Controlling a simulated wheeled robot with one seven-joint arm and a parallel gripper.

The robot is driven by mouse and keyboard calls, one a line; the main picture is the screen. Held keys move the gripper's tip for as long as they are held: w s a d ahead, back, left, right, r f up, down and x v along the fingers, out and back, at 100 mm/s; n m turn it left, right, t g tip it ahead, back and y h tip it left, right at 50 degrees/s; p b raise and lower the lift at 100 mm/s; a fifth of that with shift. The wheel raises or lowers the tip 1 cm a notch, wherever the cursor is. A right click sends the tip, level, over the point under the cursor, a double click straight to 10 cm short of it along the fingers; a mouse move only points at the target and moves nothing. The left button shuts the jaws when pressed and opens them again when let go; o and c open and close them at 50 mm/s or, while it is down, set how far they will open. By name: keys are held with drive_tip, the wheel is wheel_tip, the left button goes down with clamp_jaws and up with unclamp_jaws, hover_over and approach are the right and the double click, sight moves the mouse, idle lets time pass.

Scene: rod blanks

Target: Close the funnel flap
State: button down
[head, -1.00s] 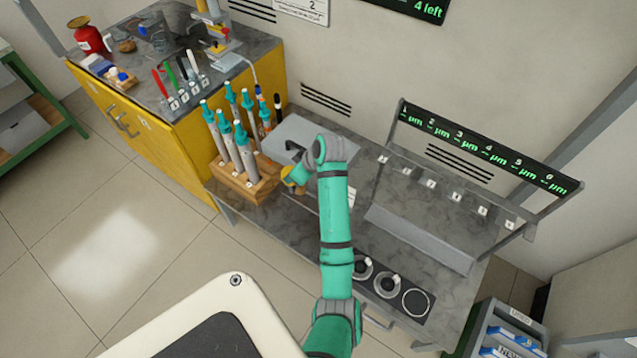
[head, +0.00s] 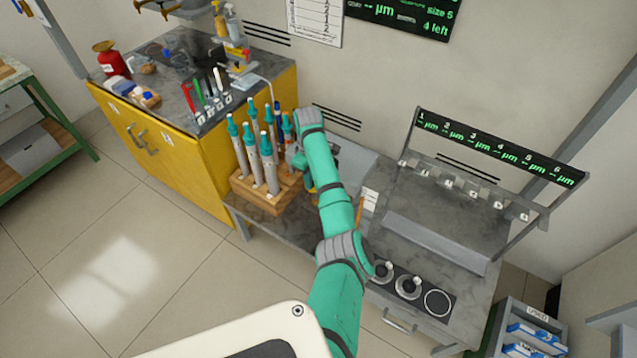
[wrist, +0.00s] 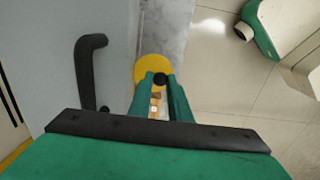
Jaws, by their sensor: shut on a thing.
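The funnel flap appears to be the round yellow disc (wrist: 150,66) with a black knob (wrist: 160,79) in the wrist view. My gripper (wrist: 159,84) has its two green fingers at the black knob, shut on it. The fingers cover the near part of the disc, so I cannot tell how far the flap is open. In the head view my arm hides the gripper and nearly all of the flap, beside the grey metal piece (head: 352,172) on the bench.
A wooden rack (head: 270,195) with several teal-topped tools stands close left of my arm. A black curved handle (wrist: 88,65) is left of my fingers. A numbered display frame (head: 495,147) and round dials (head: 408,287) are on the right of the bench.

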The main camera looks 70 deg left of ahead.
drive_tip(key=shift+s+a, duration=0.25)
drive_tip(key=shift+s, duration=0.1)
drive_tip(key=shift+w+d+f, duration=0.1)
drive_tip(key=c, duration=1.6)
unclamp_jaws()
drive_tip(key=shift+w, duration=0.1)
drive_tip(key=shift+c, duration=0.2)
drive_tip(key=shift+w+d, duration=0.15)
wheel_tip(320, 180, up, 11)
drive_tip(key=shift+s+a, duration=0.2)
drive_tip(key=shift+a, duration=0.1)
